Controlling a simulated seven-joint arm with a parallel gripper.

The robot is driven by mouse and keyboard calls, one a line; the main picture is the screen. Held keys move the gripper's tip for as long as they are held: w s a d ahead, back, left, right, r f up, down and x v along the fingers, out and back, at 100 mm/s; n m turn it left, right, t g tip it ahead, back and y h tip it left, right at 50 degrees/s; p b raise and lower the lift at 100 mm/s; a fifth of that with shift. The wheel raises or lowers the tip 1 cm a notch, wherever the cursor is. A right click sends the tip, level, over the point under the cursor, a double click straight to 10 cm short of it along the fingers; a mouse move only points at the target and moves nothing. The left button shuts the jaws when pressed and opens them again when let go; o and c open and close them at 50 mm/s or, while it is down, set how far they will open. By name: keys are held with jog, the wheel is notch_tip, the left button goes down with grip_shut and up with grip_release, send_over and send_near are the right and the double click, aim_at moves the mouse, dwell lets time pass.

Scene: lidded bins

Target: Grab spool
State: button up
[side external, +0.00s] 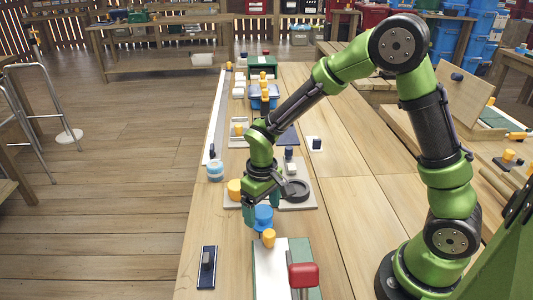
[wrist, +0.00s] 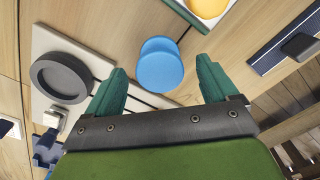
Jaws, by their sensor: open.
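A blue round piece with two stacked discs, which looks like the spool (side external: 263,215), stands on the wooden table just below my gripper (wrist: 160,68). In the wrist view the spool (wrist: 160,62) lies between and slightly beyond my two green fingertips. My gripper is open, pointing down, with nothing held between the fingers.
A grey board with a dark ring (side external: 297,190) and a yellow cylinder (side external: 234,189) lies behind the spool. A white and green box with an orange knob (side external: 268,238) stands in front. A dark panel with a grey handle (side external: 207,267) lies front left.

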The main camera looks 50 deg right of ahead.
notch_tip(320, 180, down, 2)
jog(key=shift+f, duration=0.1)
jog(key=c, duration=1.2)
jog(key=shift+o, duration=0.2)
